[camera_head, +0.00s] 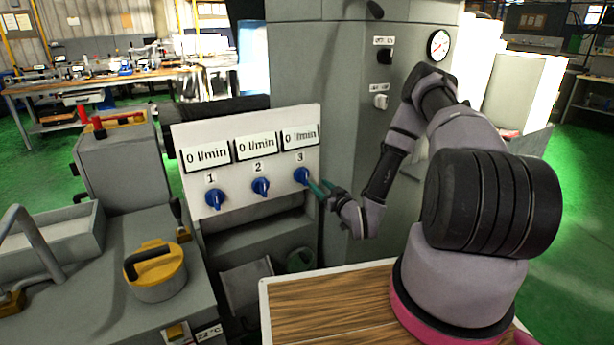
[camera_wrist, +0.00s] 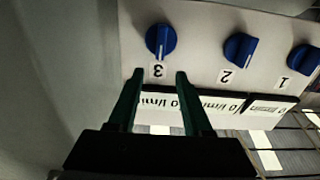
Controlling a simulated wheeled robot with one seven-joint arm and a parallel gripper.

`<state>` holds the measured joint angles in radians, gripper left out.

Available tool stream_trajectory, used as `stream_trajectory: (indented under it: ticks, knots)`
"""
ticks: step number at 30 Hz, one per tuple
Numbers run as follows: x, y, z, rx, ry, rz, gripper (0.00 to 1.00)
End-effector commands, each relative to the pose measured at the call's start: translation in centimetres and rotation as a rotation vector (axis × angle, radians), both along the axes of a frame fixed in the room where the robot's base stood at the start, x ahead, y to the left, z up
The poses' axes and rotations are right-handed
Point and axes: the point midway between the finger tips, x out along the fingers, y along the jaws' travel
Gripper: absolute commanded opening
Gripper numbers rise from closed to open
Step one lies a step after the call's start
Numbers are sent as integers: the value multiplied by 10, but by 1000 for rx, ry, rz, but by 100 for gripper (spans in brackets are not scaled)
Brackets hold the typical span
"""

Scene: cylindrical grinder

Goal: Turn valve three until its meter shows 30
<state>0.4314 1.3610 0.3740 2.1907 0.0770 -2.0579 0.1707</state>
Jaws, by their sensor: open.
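Valve three (camera_head: 302,176) is a blue knob on the white panel (camera_head: 248,178), under the label 3. Its meter (camera_head: 300,136) reads 0 l/min. My gripper (camera_head: 324,188) is open, with its green fingers just right of and near valve three in the head view. In the wrist view, which shows the panel upside down, valve three (camera_wrist: 161,40) lies ahead of the open gripper (camera_wrist: 158,76), roughly in line with the gap between the fingertips. The knob appears apart from the fingers, and nothing is between them. The fingers partly cover the meters in the wrist view.
Valve two (camera_head: 261,187) and valve one (camera_head: 214,197) sit to the left on the same panel, their meters also reading 0 l/min. A grey cabinet (camera_head: 345,120) stands behind on the right. A yellow-lidded pot (camera_head: 155,272) is at lower left.

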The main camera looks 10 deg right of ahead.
Motion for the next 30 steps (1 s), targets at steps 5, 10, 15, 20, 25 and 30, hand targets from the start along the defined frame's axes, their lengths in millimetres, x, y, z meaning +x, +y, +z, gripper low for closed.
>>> stream_trajectory:
  ticks: [5, 10, 15, 20, 25, 30]
  knots:
    - [31, 12, 1, -3, -5, 4, 50]
    - [62, 21, 1, -2, -3, 4, 50]
    - [82, 28, 1, -2, -2, 3, 50]
    - [91, 29, 1, -1, 0, 1, 50]
    - [91, 30, 1, 0, 1, 1, 50]
    - [91, 30, 1, 0, 1, 1, 19]
